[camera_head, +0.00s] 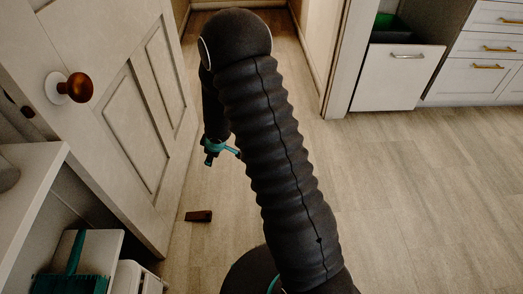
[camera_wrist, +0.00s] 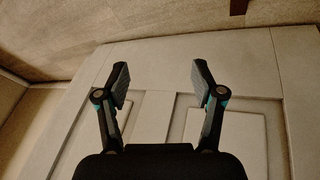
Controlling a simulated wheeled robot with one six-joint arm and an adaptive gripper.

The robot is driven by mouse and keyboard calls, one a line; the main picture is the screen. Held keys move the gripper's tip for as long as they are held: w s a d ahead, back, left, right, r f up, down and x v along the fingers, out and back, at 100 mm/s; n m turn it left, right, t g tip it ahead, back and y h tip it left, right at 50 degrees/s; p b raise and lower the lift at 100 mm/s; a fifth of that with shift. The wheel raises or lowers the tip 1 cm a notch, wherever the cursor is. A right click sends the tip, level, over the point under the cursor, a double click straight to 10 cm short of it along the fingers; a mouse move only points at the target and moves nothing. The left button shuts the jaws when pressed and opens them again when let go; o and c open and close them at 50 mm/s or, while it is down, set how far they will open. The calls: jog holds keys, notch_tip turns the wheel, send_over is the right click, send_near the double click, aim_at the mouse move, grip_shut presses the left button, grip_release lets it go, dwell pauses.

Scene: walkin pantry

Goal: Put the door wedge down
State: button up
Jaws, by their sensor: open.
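The door wedge (camera_head: 198,216), small and dark brown, lies on the floor close to the bottom edge of the white panelled door (camera_head: 150,95). A dark block at the top edge of the wrist view, likely the same wedge (camera_wrist: 238,7), is on the floor beyond the door's edge and is partly cut off. My gripper (camera_head: 221,154) is above the floor beside the door, apart from the wedge. In the wrist view my gripper (camera_wrist: 160,72) has its two fingers spread with nothing between them, and the door panels lie behind them.
The door has a brown round knob (camera_head: 78,87). White drawers (camera_head: 490,50) and an open bin drawer (camera_head: 397,78) stand at the back right. The floor at the right is clear.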

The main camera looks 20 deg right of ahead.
jog(key=s+d+r+m+h, duration=0.1)
jog(key=s+d+r+m, duration=0.2)
jog(key=r, duration=0.6)
jog(key=s+d+r+m+t+h, duration=0.15)
jog(key=s+r, duration=0.25)
jog(key=r, duration=0.4)
jog(key=s+d+r+m+g+h, duration=0.1)
jog(key=s+d+r+m, duration=0.2)
jog(key=r, duration=0.6)
jog(key=s+a+r+m+y, duration=0.1)
jog(key=s+r, duration=0.3)
jog(key=s, duration=0.7)
jog(key=s+a+r+m+y, duration=0.1)
jog(key=s+r, duration=0.3)
jog(key=s, duration=0.8)
jog(key=shift+a+r, duration=0.2)
jog(key=shift+r, duration=0.15)
jog(key=shift+m+y, duration=0.25)
